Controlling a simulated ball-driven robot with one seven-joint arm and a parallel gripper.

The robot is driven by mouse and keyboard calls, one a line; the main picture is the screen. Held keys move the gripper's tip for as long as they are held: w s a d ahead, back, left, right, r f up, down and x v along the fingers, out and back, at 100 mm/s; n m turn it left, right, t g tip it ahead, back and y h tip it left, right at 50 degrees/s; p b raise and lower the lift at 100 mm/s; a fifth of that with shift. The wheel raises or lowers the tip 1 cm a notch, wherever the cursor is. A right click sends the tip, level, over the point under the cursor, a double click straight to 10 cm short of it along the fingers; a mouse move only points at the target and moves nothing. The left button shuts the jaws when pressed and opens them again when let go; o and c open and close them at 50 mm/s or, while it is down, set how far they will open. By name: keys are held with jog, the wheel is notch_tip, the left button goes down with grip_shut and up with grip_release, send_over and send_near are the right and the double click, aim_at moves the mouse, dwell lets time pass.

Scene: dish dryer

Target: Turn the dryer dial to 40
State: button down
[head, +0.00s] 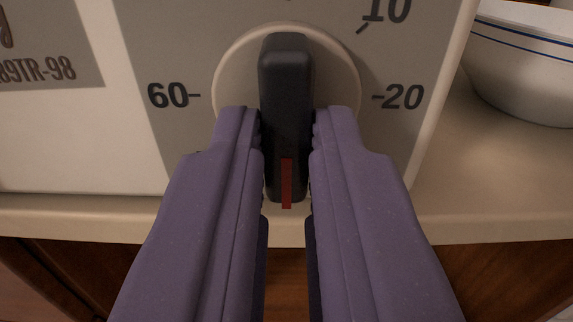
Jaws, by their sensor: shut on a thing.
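The dryer dial has a black bar-shaped handle (286,75) on a round pale disc (237,68). The handle stands upright in the head view, and the red mark on its lower end points straight down. The printed 10 is at upper right, 20 at right and 60 at left of the disc. Any number below the dial is hidden by my fingers and the handle. My gripper (286,118) has its two purple fingers shut on the handle, one on each side.
The dryer's grey panel (425,60) stands on a pale countertop (500,190). A white bowl with blue lines (525,70) stands on the counter at right. Wooden cabinet fronts (480,275) are below the counter edge. The counter beside the bowl, in front, is clear.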

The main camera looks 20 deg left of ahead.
jog(key=shift+s+f, duration=0.1)
jog(key=shift+f, duration=0.05)
jog(key=c, duration=1.1)
grip_release()
jog(key=p+v, duration=0.1)
jog(key=v, duration=0.6)
jog(key=shift+s+d, duration=0.15)
jog(key=shift+s, duration=0.2)
